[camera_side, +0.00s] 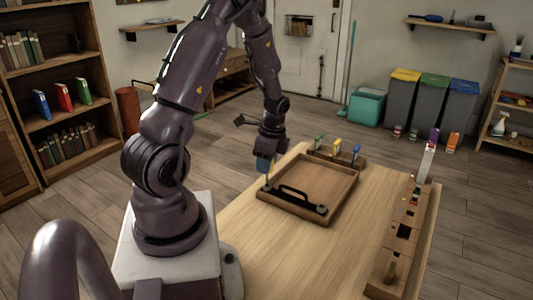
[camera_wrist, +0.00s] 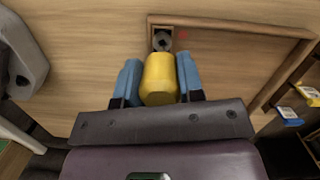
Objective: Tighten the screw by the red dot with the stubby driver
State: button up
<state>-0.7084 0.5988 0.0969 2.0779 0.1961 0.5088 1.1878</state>
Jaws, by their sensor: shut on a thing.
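My gripper (camera_wrist: 160,72) has blue fingers, shut on a thick yellow driver handle (camera_wrist: 160,80). In the side view my gripper (camera_side: 265,163) is over the left corner of a shallow wooden tray (camera_side: 332,200). The driver's tip is hidden in the wrist view, so I cannot tell whether it touches the screw. A grey round screw head with a dark centre (camera_wrist: 162,41) shows just beyond the handle, inside the tray's corner. A red dot (camera_wrist: 183,35) is right beside it.
A wooden rack (camera_side: 330,158) behind the tray holds upright green (camera_side: 319,139), yellow (camera_side: 337,144) and blue (camera_side: 356,150) handles. A long slotted wooden block (camera_side: 388,270) with small items lines the table's right edge. The table (camera_side: 270,250) is bare in front of the tray.

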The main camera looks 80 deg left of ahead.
jog(key=shift+f, duration=0.45)
jog(key=n, duration=0.5)
jog(key=shift+r+h, duration=0.1)
jog(key=shift+h, duration=0.3)
jog(key=n, duration=0.5)
jog(key=shift+d+h, duration=0.1)
jog(key=shift+h, duration=0.3)
jog(key=m, duration=0.4)
jog(key=shift+m+y, duration=0.3)
jog(key=shift+y, duration=0.1)
jog(key=m, duration=0.5)
jog(key=shift+y, duration=0.4)
jog(key=shift+f, duration=0.7)
jog(key=shift+m, duration=0.3)
jog(key=m, duration=0.3)
